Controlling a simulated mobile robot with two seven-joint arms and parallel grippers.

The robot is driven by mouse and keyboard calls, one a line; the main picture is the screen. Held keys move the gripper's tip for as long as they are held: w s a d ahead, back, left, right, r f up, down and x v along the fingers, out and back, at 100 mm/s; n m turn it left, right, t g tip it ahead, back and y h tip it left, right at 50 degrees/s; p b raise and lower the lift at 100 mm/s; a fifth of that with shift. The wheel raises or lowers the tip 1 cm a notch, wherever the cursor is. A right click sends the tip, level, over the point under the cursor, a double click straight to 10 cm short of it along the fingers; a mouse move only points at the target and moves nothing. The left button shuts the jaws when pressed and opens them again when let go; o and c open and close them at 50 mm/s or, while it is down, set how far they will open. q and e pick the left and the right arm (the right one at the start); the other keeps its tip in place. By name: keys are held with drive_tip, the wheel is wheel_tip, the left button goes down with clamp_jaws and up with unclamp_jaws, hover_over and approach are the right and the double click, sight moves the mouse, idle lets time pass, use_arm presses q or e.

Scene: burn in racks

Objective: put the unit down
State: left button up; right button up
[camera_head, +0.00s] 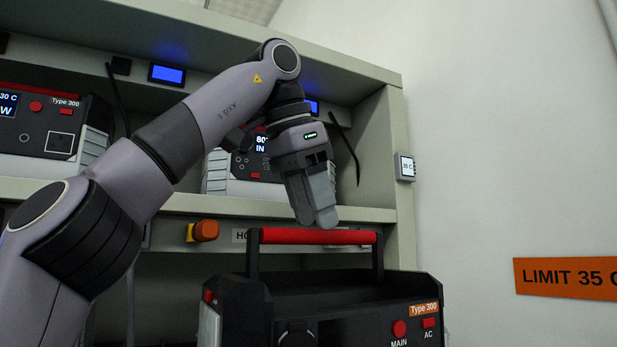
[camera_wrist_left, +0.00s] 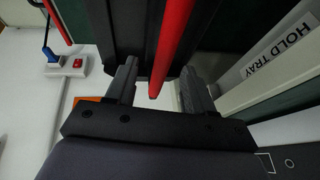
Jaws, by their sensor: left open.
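A black unit (camera_head: 345,318) labelled Type 300, with a red bar handle (camera_head: 315,236) on top, stands in the front lower part of the head view. My left gripper (camera_head: 318,218) is just above the handle, fingers pointing down. In the left wrist view the red handle (camera_wrist_left: 172,45) runs between the two spread fingers of my left gripper (camera_wrist_left: 158,82), which is open. I cannot tell whether a finger touches the handle. The unit's underside and what it rests on are out of view. My right gripper is not in view.
A grey rack (camera_head: 400,140) stands behind, with another Type 300 unit (camera_head: 45,125) at left and one (camera_head: 240,175) behind my arm. An orange button (camera_head: 204,231) sits on the rack edge. A HOLD TRAY label (camera_wrist_left: 278,50) shows in the wrist view. An orange LIMIT sign (camera_head: 565,278) is on the wall.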

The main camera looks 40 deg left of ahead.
use_arm(q)
drive_tip(key=shift+b+v, duration=0.3)
drive_tip(key=shift+v, duration=1.1)
